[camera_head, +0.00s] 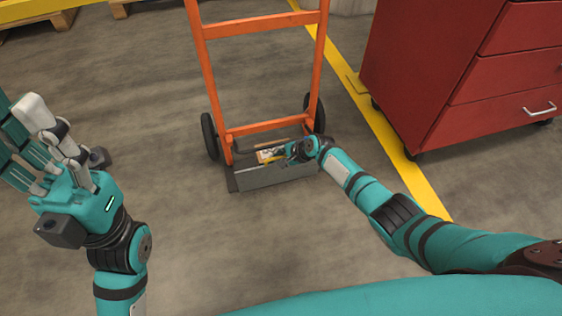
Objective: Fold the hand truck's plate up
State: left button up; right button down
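An orange hand truck (264,27) stands upright on the floor in the head view. Its grey plate (283,175) is low at the foot of the frame, between and in front of the black wheels. I cannot tell its exact tilt. My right gripper (271,156) is at the plate's upper edge, near its middle and right part, close to the frame's lower crossbar. Its fingers are small and partly hidden, so I cannot tell whether they grip the plate. My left gripper (38,142) is raised at the left, far from the hand truck, with its fingers apart and empty.
A red drawer cabinet (425,75) stands to the right of the hand truck. A yellow floor line (393,150) runs between them. Wooden pallets (62,20) lie at the back left. The floor left and in front of the hand truck is clear.

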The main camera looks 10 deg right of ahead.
jog(key=c, duration=2)
grip_release()
jog(key=shift+w+d+r, duration=0.1)
jog(key=shift+w, duration=0.1)
jog(key=shift+o, duration=1.4)
jog(key=o, duration=0.3)
jog(key=shift+s, duration=0.1)
jog(key=shift+o, duration=0.2)
jog(key=v, duration=1.2)
